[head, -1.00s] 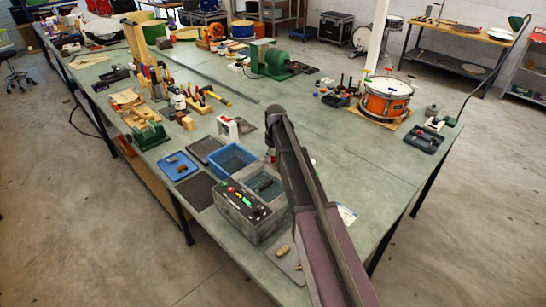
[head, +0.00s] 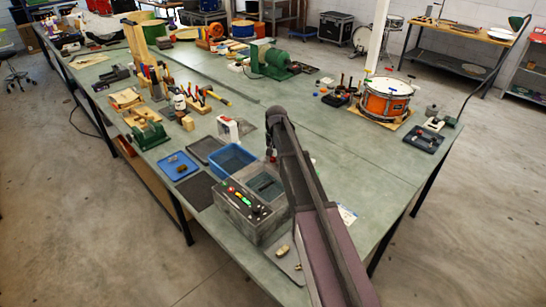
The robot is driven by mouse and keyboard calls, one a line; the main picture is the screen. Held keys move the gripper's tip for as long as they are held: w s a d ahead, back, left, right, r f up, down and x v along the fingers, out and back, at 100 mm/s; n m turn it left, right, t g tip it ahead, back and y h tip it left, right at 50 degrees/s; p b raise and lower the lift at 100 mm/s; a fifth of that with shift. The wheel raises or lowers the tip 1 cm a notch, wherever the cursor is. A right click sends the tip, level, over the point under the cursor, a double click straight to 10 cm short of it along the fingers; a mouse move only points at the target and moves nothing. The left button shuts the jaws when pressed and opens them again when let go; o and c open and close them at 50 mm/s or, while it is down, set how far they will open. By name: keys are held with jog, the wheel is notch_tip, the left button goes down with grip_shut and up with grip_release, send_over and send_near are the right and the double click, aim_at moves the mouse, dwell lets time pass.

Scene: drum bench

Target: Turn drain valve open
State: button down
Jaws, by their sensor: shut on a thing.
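A grey tank unit (head: 240,222) with a control panel of coloured buttons stands at the near edge of the bench. Its basin (head: 262,187) is open at the top. My arm reaches from the lower right over the unit's right side. A dark wrist part of my arm hangs just behind the basin. My gripper's fingers are hidden behind my arm, so I cannot see what they touch. I cannot make out the drain valve; the unit's right side is covered by my arm.
A blue bin (head: 231,158) stands just behind the unit. A blue tray (head: 173,167) and a dark mat (head: 196,190) lie to its left. Small brass parts (head: 283,250) lie on a grey plate in front. The bench right of my arm is mostly clear up to the orange drum (head: 386,104).

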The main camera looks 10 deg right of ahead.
jog(key=shift+s, duration=0.15)
jog(key=shift+c, duration=2.1)
grip_release()
jog(key=shift+n, duration=0.5)
